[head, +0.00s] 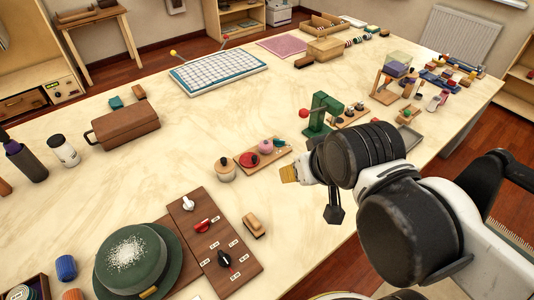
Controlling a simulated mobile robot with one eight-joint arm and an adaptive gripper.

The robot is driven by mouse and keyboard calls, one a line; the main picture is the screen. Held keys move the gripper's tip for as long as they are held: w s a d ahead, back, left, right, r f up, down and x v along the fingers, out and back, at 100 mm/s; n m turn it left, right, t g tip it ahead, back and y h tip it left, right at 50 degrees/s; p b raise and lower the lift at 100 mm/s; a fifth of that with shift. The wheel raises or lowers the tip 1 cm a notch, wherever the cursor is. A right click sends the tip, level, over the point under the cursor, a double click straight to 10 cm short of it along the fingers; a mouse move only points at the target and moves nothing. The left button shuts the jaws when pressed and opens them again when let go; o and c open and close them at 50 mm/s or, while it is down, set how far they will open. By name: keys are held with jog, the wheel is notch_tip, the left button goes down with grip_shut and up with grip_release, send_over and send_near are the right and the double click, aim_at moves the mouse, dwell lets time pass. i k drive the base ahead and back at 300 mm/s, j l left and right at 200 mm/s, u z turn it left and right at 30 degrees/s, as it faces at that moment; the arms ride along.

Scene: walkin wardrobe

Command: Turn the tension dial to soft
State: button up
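A brown panel (208,252) lies on the table at the lower middle of the head view. It carries a white knob (188,203), a red knob (203,225) and a black knob (224,258), with small pale labels around them. The labels are too small to read, so I cannot tell which knob is the tension dial or its setting. My gripper (312,190) is above the table, up and to the right of the panel, apart from the knobs. My arm partly hides it, and its opening is unclear. I see nothing clearly held in it.
A green hat (135,262) with white grains on top stands against the panel's left side. A wooden brush (254,226) lies just right of the panel. A lidded pot (225,169) and a wooden tray (262,154) stand behind it.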

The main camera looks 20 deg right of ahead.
aim_at(278, 142)
jog(key=l+z, duration=0.25)
jog(key=z, duration=0.25)
jog(key=i+l+z, duration=0.15)
jog(key=z, duration=0.3)
